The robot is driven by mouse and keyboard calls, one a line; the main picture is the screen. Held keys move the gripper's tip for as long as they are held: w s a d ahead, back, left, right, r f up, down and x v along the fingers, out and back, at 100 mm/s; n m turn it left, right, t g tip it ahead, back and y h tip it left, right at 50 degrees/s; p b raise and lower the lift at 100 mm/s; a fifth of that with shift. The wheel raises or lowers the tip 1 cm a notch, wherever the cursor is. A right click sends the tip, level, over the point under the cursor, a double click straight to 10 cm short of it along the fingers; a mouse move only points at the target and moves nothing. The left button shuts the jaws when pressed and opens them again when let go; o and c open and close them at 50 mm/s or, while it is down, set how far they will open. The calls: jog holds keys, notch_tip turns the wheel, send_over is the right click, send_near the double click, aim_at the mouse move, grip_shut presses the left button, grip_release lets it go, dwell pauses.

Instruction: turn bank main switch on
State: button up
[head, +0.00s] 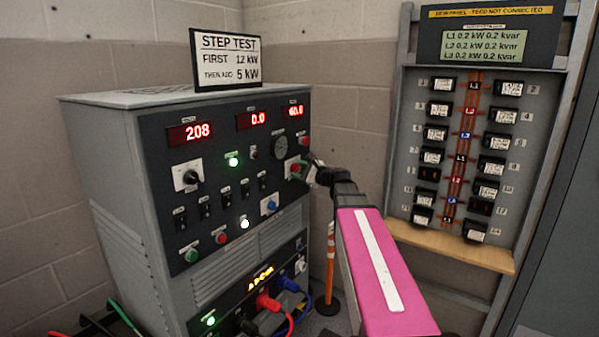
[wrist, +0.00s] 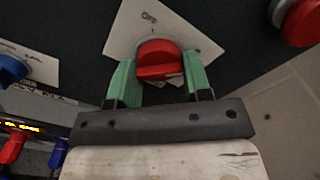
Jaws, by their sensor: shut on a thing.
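The bank main switch is a red rotary knob (wrist: 157,52) on a white plate (wrist: 125,38) in the wrist view. The plate's small lettering is only partly readable. My gripper (wrist: 160,80) has its green fingers on both sides of the knob and is shut on it. In the head view my gripper (head: 308,172) is at the right edge of the grey load bank's front panel (head: 215,160), and largely hides the switch. The bank's red displays read 208 (head: 190,132), 0.0 (head: 252,119) and 60.0 (head: 294,111).
A red push button (head: 304,141) sits just above the switch, and a blue knob (head: 269,206) lies lower left. Red and blue cables (head: 268,302) plug in low on the bank. A breaker panel (head: 455,150) stands at the right, with an orange-and-white post (head: 330,265) between.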

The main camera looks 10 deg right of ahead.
jog(key=o, duration=0.9)
jog(key=v, duration=1.1)
